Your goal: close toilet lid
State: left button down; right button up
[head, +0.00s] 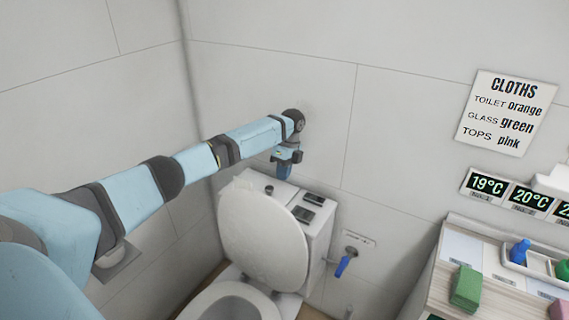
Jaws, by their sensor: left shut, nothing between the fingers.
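The white toilet lid (262,238) stands raised, leaning back towards the cistern (322,224). The toilet bowl (238,292) below it is open, with its rim showing at the bottom of the head view. My left arm reaches across from the left. My left gripper (284,175) points down above the cistern top, behind the lid's upper edge. It is shut and empty. I cannot tell whether it touches the cistern. My right gripper is not in view.
A valve with a blue handle (343,264) sits on the wall right of the cistern. A cart (447,270) with a green cloth (466,287), a pink cloth and a tray (540,262) stands at the right. A cloths sign (507,113) hangs above. The tiled wall is close behind.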

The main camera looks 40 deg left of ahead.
pick_arm(q)
jog(key=x, duration=0.4)
jog(key=s, duration=0.3)
jog(key=shift+s+f+p, duration=0.1)
jog(key=shift+f+p, duration=0.2)
jog(key=shift+p, duration=0.1)
jog(key=shift+s, duration=0.3)
jog(key=shift+d+f, duration=0.1)
jog(key=shift+f, duration=0.05)
